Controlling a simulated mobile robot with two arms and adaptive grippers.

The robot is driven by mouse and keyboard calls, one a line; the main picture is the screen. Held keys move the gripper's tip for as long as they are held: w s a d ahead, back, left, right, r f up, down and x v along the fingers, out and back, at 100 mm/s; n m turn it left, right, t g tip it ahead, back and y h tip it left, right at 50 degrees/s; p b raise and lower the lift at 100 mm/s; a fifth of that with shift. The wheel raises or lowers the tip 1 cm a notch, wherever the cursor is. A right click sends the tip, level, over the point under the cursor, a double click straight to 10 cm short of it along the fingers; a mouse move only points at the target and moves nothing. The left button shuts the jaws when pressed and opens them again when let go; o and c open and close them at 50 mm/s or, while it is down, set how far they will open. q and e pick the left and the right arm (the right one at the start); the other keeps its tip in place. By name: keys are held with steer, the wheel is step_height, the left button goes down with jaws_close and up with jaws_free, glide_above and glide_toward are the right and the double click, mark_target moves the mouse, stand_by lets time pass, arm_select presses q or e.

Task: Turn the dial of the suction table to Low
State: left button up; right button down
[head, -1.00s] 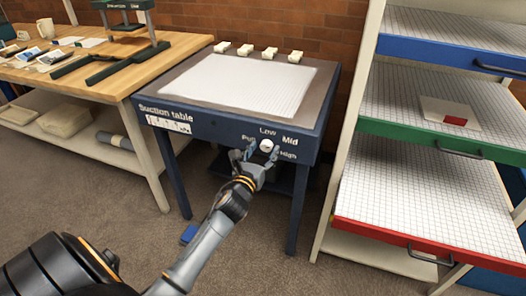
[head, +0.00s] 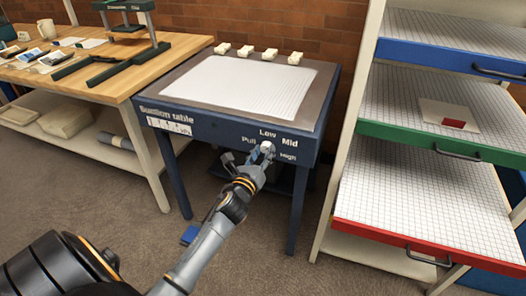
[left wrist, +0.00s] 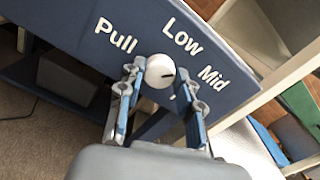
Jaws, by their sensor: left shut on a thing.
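The dial (head: 267,146) is a round white knob on the front of the dark blue suction table (head: 215,131). The labels Pull, Low, Mid and High stand around it. In the left wrist view the dial (left wrist: 158,71) has a short dark mark that points right, roughly toward Mid. My left gripper (head: 261,154) is at the table front, with its fingers on either side of the dial and shut on it. In the left wrist view the High label is hidden. My right gripper is not in view.
A wooden workbench (head: 105,88) with tools and papers stands at the left. A rack with pulled-out blue, green and red trays (head: 385,237) stands close at the right. Several small white blocks (head: 246,51) lie on the table's back edge.

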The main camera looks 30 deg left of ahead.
arm_select(q)
steer(key=n+p, duration=0.1)
steer(key=n, duration=0.3)
steer(key=shift+n, duration=0.3)
steer(key=shift+a+n+p, duration=0.1)
steer(key=shift+n+p, duration=0.3)
steer(key=shift+n, duration=1.6)
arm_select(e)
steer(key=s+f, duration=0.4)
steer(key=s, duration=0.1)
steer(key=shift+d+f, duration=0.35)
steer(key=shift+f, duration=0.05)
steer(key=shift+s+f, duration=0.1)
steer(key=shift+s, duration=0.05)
arm_select(q)
steer(key=o, duration=1.1)
steer(key=shift+o, duration=0.2)
